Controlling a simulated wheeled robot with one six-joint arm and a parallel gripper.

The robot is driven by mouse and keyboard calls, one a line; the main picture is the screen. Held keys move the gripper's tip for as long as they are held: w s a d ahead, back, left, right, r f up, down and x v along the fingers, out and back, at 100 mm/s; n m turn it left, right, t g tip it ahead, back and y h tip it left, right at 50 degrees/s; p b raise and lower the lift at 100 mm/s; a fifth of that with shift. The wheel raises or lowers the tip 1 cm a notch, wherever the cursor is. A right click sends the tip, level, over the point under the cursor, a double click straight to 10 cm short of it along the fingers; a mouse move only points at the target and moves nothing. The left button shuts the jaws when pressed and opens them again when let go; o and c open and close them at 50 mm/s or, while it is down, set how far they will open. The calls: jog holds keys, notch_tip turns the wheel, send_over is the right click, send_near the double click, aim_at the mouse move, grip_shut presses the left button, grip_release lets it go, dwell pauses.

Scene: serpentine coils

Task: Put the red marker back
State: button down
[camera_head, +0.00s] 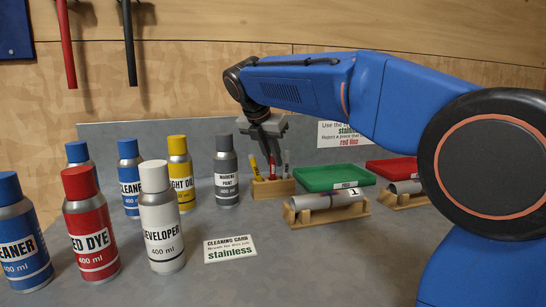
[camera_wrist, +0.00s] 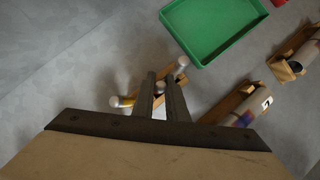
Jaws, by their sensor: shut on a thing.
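The wooden marker block (camera_head: 272,188) stands on the grey bench; it also shows in the wrist view (camera_wrist: 194,103). My gripper (camera_head: 268,138) is above the block, pointing down. It is shut on the red marker (camera_head: 272,166), which hangs nearly upright below the fingers. The marker's lower end meets the block in the head view; I cannot tell how deep it sits. A yellow marker (camera_head: 254,167) stands in the block to the left, and a dark marker (camera_head: 286,162) to the right. In the wrist view my fingers (camera_wrist: 161,79) lie over the block and mostly hide the red marker.
A grey marking paint can (camera_head: 226,172) stands close left of the block, with several more spray cans further left. A green tray (camera_head: 332,177) and a metal cylinder on a wooden cradle (camera_head: 328,214) are to the right. A cleaning card (camera_head: 230,249) lies in front.

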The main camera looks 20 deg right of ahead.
jog(key=shift+f, duration=0.15)
jog(key=c, duration=1.7)
grip_release()
